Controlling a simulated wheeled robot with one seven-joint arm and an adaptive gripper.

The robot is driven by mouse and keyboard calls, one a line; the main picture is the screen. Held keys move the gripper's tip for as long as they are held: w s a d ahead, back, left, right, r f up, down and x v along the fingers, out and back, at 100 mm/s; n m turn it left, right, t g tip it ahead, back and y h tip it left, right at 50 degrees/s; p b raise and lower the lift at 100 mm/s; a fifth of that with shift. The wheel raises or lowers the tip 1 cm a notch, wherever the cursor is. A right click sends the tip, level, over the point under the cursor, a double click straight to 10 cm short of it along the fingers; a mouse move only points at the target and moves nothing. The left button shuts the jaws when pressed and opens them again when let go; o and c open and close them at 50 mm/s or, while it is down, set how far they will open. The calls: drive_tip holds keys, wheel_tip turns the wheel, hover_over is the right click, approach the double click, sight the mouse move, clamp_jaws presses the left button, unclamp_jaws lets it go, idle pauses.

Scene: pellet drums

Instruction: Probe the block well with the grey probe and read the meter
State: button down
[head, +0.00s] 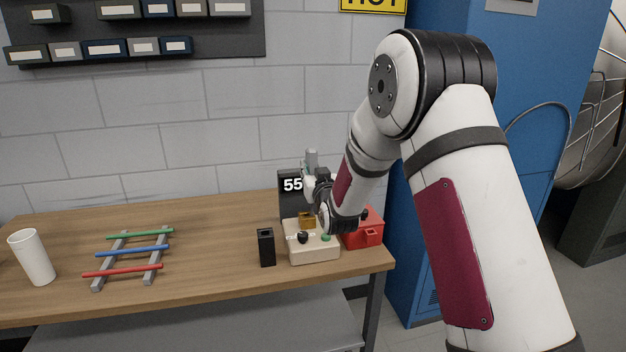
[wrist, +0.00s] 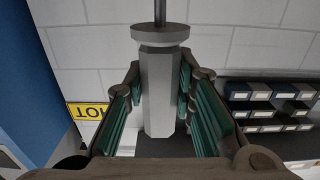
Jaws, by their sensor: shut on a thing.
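My gripper (head: 312,180) is shut on the grey probe (head: 311,158), whose top end stands up above the fingers. In the wrist view the probe's grey handle (wrist: 158,95) sits between the teal finger pads, and its thin metal rod (wrist: 160,12) runs out past a round collar. The brass block (head: 307,220) is on a beige unit (head: 314,252) with a black knob and a green button, just below my gripper. The block's well and the rod's tip are hidden, so I cannot tell whether the tip is in it. The black meter (head: 291,185) behind reads 55.
A black open holder (head: 266,248) stands left of the beige unit, and a red box (head: 365,230) stands right. Further left are a rack with green, blue and red rods (head: 146,251) and a white cup (head: 33,258). The table between rack and holder is clear.

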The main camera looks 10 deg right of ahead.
drive_tip(key=w+f+b, duration=0.2)
drive_tip(key=w+b, duration=0.3)
drive_tip(key=w, duration=0.1)
drive_tip(key=shift+w, duration=0.3)
drive_tip(key=shift+f+b, duration=0.25)
drive_tip(key=shift+b, duration=0.35)
idle(1.3)
drive_tip(key=shift+f+b, duration=1.2)
drive_tip(key=shift+f, duration=0.85)
drive_tip(key=shift+r, duration=0.1)
wheel_tip(320, 180, up, 5)
drive_tip(key=shift+f+p, duration=0.1)
drive_tip(key=shift+p, duration=0.65)
